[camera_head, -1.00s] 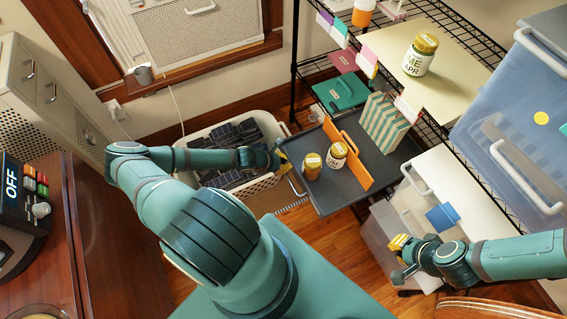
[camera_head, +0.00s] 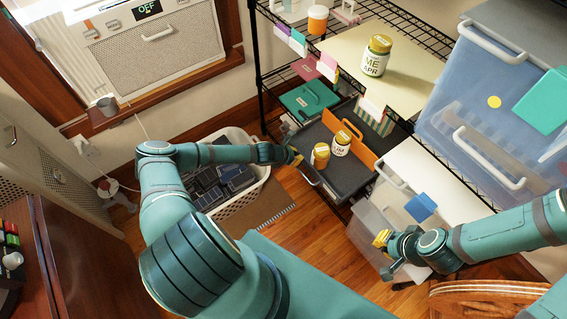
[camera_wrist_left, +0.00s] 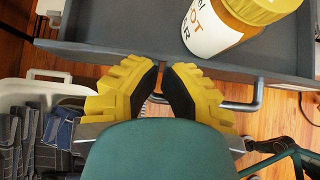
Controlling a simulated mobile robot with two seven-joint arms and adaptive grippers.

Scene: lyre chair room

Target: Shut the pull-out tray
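The dark grey pull-out tray (camera_head: 352,185) sticks partly out of the wire rack's lower level. It carries two jars (camera_head: 320,155), an orange divider (camera_head: 352,127) and a striped bag (camera_head: 373,120) at its back. My left gripper (camera_head: 297,157) is at the tray's front edge. In the left wrist view its yellow fingertips (camera_wrist_left: 162,66) are close together at the tray's front wall (camera_wrist_left: 200,60), with only a narrow gap and nothing seen between them. The tray's metal handle (camera_wrist_left: 240,105) runs behind the fingers. My right gripper (camera_head: 381,238) is near a clear bin; its opening is unclear.
A white basket (camera_head: 258,178) of dark items stands left of the tray. A clear bin (camera_head: 362,240) sits right of it. The shelf above (camera_head: 350,55) holds a jar. A wooden lyre-back chair (camera_head: 480,300) is at lower right.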

